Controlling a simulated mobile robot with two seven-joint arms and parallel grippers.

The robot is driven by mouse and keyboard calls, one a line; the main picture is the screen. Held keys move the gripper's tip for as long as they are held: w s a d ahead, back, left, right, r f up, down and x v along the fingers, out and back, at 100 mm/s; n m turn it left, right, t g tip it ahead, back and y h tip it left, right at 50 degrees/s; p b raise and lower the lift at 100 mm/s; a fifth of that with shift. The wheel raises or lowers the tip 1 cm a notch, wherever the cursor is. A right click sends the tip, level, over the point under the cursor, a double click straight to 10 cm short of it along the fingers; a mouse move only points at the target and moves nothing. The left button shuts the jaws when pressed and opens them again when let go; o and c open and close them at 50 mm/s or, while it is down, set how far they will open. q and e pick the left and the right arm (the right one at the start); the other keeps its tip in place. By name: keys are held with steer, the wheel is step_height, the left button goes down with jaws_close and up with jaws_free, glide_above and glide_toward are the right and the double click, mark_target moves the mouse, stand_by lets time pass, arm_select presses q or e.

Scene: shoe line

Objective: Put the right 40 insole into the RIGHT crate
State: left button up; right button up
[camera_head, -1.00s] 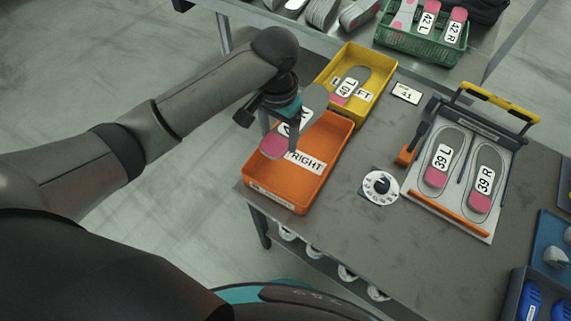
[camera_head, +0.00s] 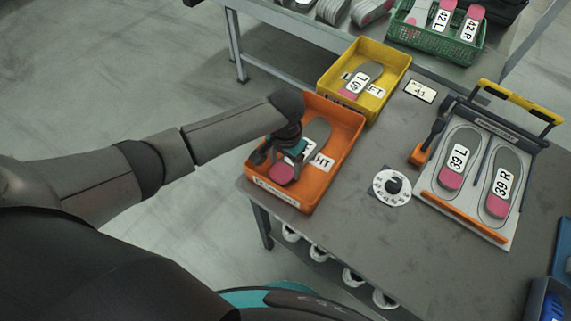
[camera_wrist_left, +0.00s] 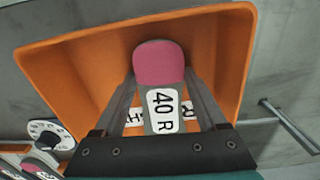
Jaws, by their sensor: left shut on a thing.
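The right 40 insole is grey with a pink heel (camera_head: 283,175); its "40 R" label shows in the left wrist view (camera_wrist_left: 165,110). My left gripper (camera_head: 290,168) is shut on the insole and is down inside the orange RIGHT crate (camera_head: 345,170). The insole lies within the crate's walls, over its label; I cannot tell whether it touches the floor. In the left wrist view the crate's orange wall (camera_wrist_left: 75,75) surrounds the insole, and the two fingers (camera_wrist_left: 165,95) stand on either side of it. My right gripper is not in view.
A yellow crate (camera_head: 398,82) with the 40 L insole (camera_head: 362,80) stands behind the orange one. To the right are a dial (camera_head: 392,187), a 41 card (camera_head: 420,91), and a fixture (camera_head: 470,220) holding two 39 insoles. A green crate (camera_head: 428,40) is on the back shelf.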

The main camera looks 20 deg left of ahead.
arm_select(q)
steer(key=o, duration=1.3)
steer(key=shift+f, duration=0.1)
step_height(320, 180, up, 12)
steer(key=p, duration=0.3)
steer(key=shift+r+p, duration=0.25)
steer(key=shift+p, duration=0.1)
